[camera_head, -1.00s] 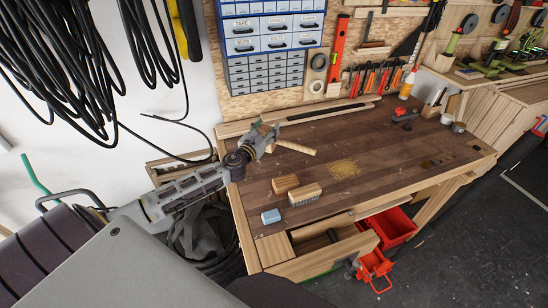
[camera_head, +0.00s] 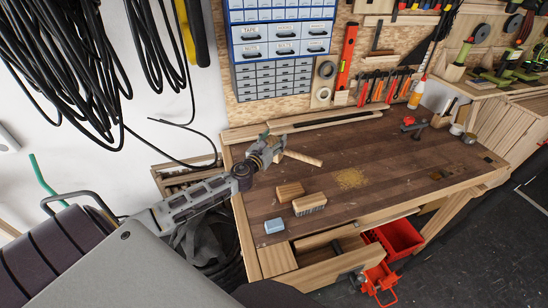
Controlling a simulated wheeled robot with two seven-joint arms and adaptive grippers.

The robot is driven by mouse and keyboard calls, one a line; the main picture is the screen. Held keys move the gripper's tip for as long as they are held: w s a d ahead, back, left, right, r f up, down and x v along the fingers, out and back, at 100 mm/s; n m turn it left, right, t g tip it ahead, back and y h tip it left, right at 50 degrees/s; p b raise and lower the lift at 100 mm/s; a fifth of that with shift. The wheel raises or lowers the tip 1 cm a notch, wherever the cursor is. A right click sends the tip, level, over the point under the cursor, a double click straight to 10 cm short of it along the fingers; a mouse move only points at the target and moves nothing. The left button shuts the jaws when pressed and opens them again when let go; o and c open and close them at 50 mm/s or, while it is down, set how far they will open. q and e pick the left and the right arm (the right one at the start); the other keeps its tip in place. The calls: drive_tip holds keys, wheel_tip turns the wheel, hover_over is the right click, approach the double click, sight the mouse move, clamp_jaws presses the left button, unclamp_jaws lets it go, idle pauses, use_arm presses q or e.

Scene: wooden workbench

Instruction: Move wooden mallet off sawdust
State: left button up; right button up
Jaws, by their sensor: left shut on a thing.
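The wooden mallet (camera_head: 303,158) is at the left back of the workbench, its pale handle pointing right and its head mostly hidden by my left gripper. My left gripper (camera_head: 279,148) is shut on the mallet. The sawdust (camera_head: 351,179) is a yellowish patch on the dark bench top, to the right of and nearer than the mallet. The mallet is clear of the sawdust in the picture. I cannot tell whether it touches the bench. My right gripper is not in view.
The workbench (camera_head: 400,166) holds a wooden block (camera_head: 290,192), a brush (camera_head: 309,204) and a blue block (camera_head: 274,226) near its front left. A red-handled tool (camera_head: 412,125) lies at the back right. A drawer (camera_head: 335,255) stands open in front, beside red bins (camera_head: 400,238).

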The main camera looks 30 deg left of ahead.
use_arm(q)
drive_tip(key=shift+f+b, duration=0.45)
drive_tip(key=shift+f, duration=1.25)
drive_tip(key=shift+f, duration=0.1)
drive_tip(key=shift+f+b, duration=0.75)
drive_tip(key=shift+f, duration=1)
drive_tip(key=shift+f, duration=0.15)
drive_tip(key=o, duration=1.3)
